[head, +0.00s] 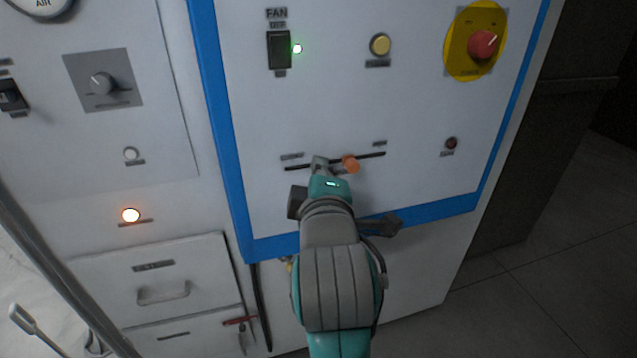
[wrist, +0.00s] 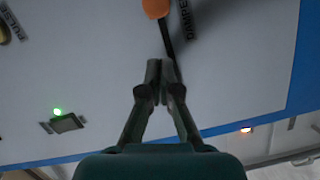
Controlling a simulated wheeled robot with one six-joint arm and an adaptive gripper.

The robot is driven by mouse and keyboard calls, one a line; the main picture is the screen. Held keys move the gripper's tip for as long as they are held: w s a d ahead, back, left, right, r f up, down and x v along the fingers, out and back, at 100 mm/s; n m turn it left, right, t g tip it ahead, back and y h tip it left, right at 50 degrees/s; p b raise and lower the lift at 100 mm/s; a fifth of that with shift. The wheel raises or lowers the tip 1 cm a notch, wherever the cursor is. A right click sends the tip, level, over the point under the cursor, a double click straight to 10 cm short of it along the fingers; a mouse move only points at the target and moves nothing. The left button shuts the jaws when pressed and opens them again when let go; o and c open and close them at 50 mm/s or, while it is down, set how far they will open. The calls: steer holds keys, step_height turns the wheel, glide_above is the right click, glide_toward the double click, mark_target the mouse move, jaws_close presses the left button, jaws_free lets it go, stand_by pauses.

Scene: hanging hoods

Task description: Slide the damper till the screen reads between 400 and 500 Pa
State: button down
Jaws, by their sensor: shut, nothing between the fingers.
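The damper is an orange knob (head: 350,163) on a dark, slightly slanted slot (head: 374,155) in the white panel. The knob stands right of the slot's middle in the head view. It also shows at the top edge of the wrist view (wrist: 155,8), partly cut off, with the slot running down from it. My gripper (head: 319,162) is in front of the slot, just left of the knob. In the wrist view its fingertips (wrist: 160,68) are together and empty, with a gap to the knob. No pressure screen shows in either view.
The panel has a blue border (head: 232,150). A dark red lamp (head: 451,143) sits right of the slot.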

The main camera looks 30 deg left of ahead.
mark_target(348, 166)
steer(key=shift+w+d+f, duration=0.25)
steer(key=shift+w+d, duration=0.35)
steer(key=shift+w+d+f, duration=0.2)
steer(key=shift+w+d, duration=0.35)
steer(key=shift+w+d+f, duration=0.1)
steer(key=shift+w+d, duration=0.5)
steer(key=shift+w, duration=0.1)
steer(key=shift+a, duration=0.1)
